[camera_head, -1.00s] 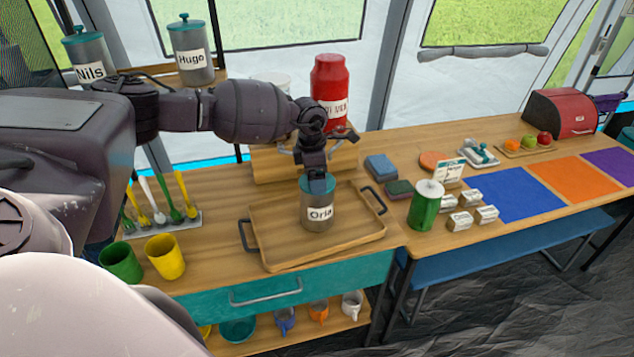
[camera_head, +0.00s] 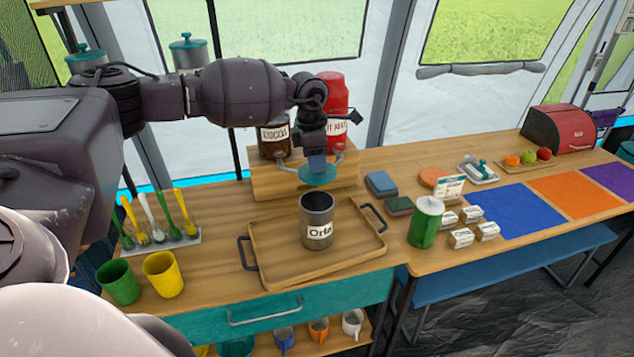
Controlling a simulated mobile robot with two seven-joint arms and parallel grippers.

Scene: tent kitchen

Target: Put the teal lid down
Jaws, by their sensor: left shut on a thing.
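The teal lid (camera_head: 318,177) is a round disc held level in the air by my left gripper (camera_head: 316,160), which is shut on it. It hangs above the grey canister labelled "Orla" or similar (camera_head: 317,222), with a gap between them. The canister stands upright and open-topped on the wooden tray (camera_head: 270,264), and its dark inside shows. The lid's knob is hidden by the gripper. My right gripper is not in view.
The tray has bare room left and right of the canister. Behind stands a wooden riser (camera_head: 262,181) with a cocoa jar (camera_head: 272,140) and a red container (camera_head: 334,95). Yellow (camera_head: 163,275) and green (camera_head: 119,282) cups stand left.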

